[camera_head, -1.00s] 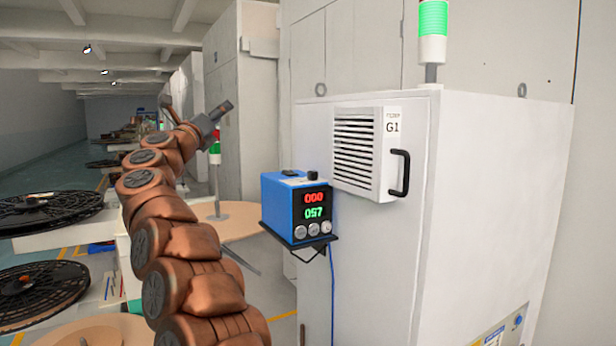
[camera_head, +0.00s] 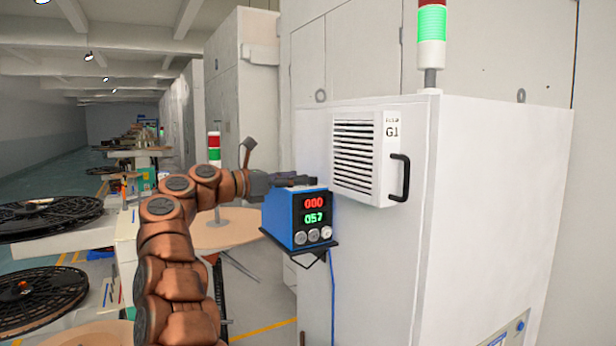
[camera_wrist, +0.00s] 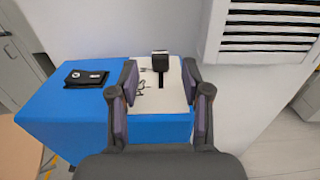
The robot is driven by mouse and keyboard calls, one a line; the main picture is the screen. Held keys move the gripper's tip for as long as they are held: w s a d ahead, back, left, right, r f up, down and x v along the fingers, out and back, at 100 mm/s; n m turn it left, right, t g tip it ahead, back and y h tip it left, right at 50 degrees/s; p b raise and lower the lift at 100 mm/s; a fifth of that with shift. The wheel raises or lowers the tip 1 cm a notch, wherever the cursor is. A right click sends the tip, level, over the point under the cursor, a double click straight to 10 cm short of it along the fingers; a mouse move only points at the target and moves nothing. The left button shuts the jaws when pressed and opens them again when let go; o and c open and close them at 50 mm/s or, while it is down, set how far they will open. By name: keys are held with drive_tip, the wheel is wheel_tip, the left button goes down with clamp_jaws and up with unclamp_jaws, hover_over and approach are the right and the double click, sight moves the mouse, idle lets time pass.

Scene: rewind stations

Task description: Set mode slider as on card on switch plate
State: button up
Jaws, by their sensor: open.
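The mode slider's black knob (camera_wrist: 160,61) stands at the far end of a dark slot in a pale plate (camera_wrist: 174,98) with small dark marks. This plate is on top of a blue box (camera_wrist: 60,115). My gripper (camera_wrist: 161,68) is open, with one finger on each side of the plate and the knob between the fingertips, not gripped. In the head view, my gripper (camera_head: 291,181) is just above the blue box (camera_head: 281,220) and hides its top. A grey plate (camera_head: 506,332) with a blue and white label sits low on the cabinet, cut off and unreadable.
A black piece (camera_wrist: 86,78) with a small light button sits on the box's left side. The box rests on a black shelf (camera_head: 298,250) against a white cabinet (camera_head: 375,270). A louvred vent (camera_head: 357,155) with a black handle (camera_head: 400,181) protrudes close to its right.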

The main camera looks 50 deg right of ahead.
sight(309, 177)
drive_tip(key=p+x, duration=0.1)
drive_tip(key=x, duration=0.3)
drive_tip(key=shift+d, duration=0.25)
clamp_jaws()
idle(0.4)
